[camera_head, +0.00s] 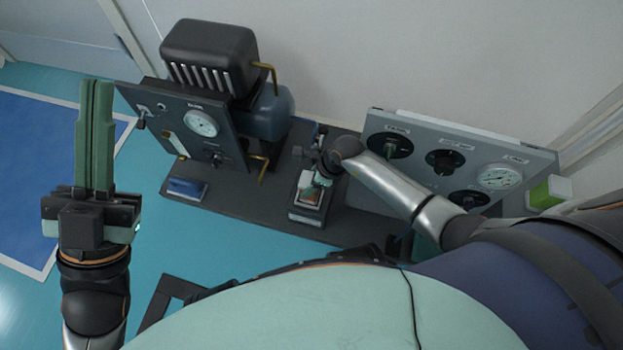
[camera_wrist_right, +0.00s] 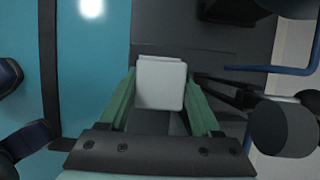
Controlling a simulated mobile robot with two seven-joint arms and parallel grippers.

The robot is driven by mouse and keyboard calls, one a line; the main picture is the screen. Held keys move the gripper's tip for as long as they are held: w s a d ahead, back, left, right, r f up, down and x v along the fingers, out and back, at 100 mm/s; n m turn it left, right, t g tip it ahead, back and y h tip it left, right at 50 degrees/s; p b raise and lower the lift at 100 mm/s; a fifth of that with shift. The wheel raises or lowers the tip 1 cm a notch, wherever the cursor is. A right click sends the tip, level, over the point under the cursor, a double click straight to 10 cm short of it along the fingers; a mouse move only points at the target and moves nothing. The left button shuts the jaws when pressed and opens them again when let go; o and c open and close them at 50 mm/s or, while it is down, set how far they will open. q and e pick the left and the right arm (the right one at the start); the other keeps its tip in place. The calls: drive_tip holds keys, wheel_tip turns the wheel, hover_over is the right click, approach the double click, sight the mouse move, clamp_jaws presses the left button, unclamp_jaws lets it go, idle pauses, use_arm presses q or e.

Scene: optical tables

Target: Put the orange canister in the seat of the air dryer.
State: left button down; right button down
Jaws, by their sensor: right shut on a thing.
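My right gripper (camera_wrist_right: 160,105) is shut on a block with a pale square top, which I take to be the orange canister (camera_wrist_right: 160,84). In the head view, a pale part and a small orange patch (camera_head: 311,197) show at the right gripper (camera_head: 315,182). They are over a small dark stand (camera_head: 307,217), which looks like the air dryer's seat. My gripper and wrist partly hide this spot, so I cannot tell how deep the canister sits. My left gripper (camera_head: 97,88) is raised at the left with its green fingers together, empty.
A compressor (camera_head: 208,55) with a gauge panel (camera_head: 170,120) stands left of the seat. A grey panel with dials (camera_head: 445,165) stands to the right, close to my right arm. A green-and-white block (camera_head: 549,192) is at far right.

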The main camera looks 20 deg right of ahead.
drive_tip(key=shift+c, duration=0.4)
unclamp_jaws()
drive_tip(key=shift+f, duration=0.15)
